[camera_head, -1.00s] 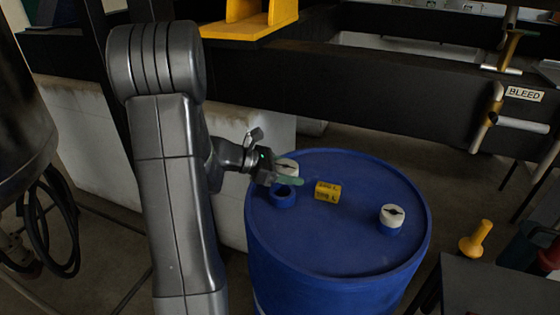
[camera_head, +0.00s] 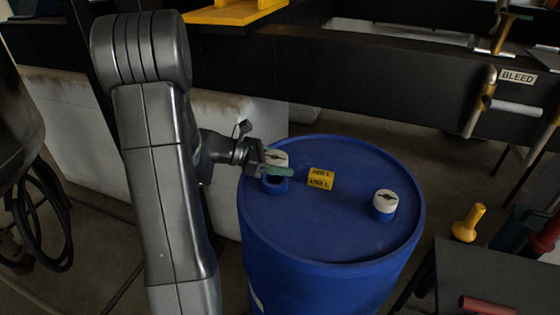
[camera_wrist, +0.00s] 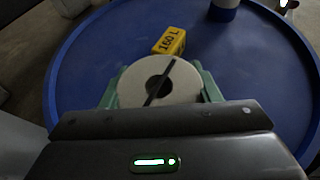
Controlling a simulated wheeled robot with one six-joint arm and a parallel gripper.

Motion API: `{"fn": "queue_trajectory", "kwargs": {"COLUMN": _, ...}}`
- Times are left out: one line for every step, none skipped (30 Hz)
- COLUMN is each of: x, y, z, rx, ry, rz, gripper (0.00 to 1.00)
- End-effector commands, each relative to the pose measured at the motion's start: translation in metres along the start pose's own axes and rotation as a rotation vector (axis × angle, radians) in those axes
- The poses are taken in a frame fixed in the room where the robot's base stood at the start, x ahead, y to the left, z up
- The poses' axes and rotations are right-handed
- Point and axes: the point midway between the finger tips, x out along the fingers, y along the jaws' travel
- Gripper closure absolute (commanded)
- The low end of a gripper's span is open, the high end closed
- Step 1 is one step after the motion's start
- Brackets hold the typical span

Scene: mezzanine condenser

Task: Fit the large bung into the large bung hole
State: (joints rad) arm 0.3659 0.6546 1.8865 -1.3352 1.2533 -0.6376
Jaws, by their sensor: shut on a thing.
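A white round bung (camera_wrist: 133,84) with a dark slot across it sits between the green fingers of my gripper (camera_wrist: 157,90) in the wrist view. In the head view my gripper (camera_head: 279,170) is shut on this bung (camera_head: 275,156), at the left side of the blue drum's top (camera_head: 335,230). A blue collar with a dark opening (camera_head: 274,188) shows just below the fingers. The bung appears above or behind this opening, apart from it; a finger partly hides the gap. A second white bung (camera_head: 385,197) sits in another blue collar on the right of the drum.
A yellow volume label (camera_head: 320,178) is on the drum top between the two collars. A black beam and a BLEED pipe (camera_head: 485,100) are behind. The front of the drum top is clear.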

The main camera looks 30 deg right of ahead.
Motion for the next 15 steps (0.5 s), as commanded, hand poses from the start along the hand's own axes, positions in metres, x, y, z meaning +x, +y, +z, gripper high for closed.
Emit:
{"fn": "queue_trajectory", "kwargs": {"x": 0.003, "y": 0.000, "z": -0.006, "rx": -0.001, "ry": 0.000, "rz": 0.000, "gripper": 0.66}}
{"fn": "queue_trajectory", "kwargs": {"x": 0.004, "y": 0.000, "z": -0.008, "rx": 0.000, "ry": 0.000, "rz": 0.000, "gripper": 0.66}}
{"fn": "queue_trajectory", "kwargs": {"x": 0.005, "y": 0.000, "z": -0.011, "rx": 0.000, "ry": 0.000, "rz": 0.000, "gripper": 0.66}}
{"fn": "queue_trajectory", "kwargs": {"x": 0.005, "y": 0.000, "z": -0.013, "rx": 0.000, "ry": 0.000, "rz": 0.000, "gripper": 0.66}}
{"fn": "queue_trajectory", "kwargs": {"x": 0.006, "y": 0.000, "z": -0.015, "rx": 0.000, "ry": 0.000, "rz": 0.000, "gripper": 0.66}}
{"fn": "queue_trajectory", "kwargs": {"x": 0.007, "y": 0.000, "z": -0.017, "rx": 0.000, "ry": 0.000, "rz": 0.000, "gripper": 0.66}}
{"fn": "queue_trajectory", "kwargs": {"x": 0.008, "y": 0.000, "z": -0.019, "rx": 0.000, "ry": 0.000, "rz": 0.000, "gripper": 0.66}}
{"fn": "queue_trajectory", "kwargs": {"x": 0.009, "y": 0.000, "z": -0.021, "rx": 0.000, "ry": 0.000, "rz": 0.000, "gripper": 0.66}}
{"fn": "queue_trajectory", "kwargs": {"x": 0.010, "y": 0.000, "z": -0.024, "rx": 0.000, "ry": 0.000, "rz": 0.000, "gripper": 0.66}}
{"fn": "queue_trajectory", "kwargs": {"x": 0.011, "y": 0.000, "z": -0.025, "rx": 0.000, "ry": 0.000, "rz": 0.000, "gripper": 0.66}}
{"fn": "queue_trajectory", "kwargs": {"x": 0.011, "y": 0.000, "z": -0.027, "rx": 0.000, "ry": 0.000, "rz": 0.000, "gripper": 0.66}}
{"fn": "queue_trajectory", "kwargs": {"x": 0.013, "y": 0.000, "z": -0.030, "rx": 0.000, "ry": 0.000, "rz": 0.000, "gripper": 0.66}}
{"fn": "queue_trajectory", "kwargs": {"x": 0.013, "y": 0.000, "z": -0.032, "rx": 0.000, "ry": 0.000, "rz": 0.000, "gripper": 0.66}}
{"fn": "queue_trajectory", "kwargs": {"x": 0.014, "y": 0.000, "z": -0.033, "rx": 0.000, "ry": 0.000, "rz": 0.000, "gripper": 0.66}}
{"fn": "queue_trajectory", "kwargs": {"x": 0.015, "y": 0.000, "z": -0.035, "rx": 0.000, "ry": 0.000, "rz": 0.000, "gripper": 0.66}}
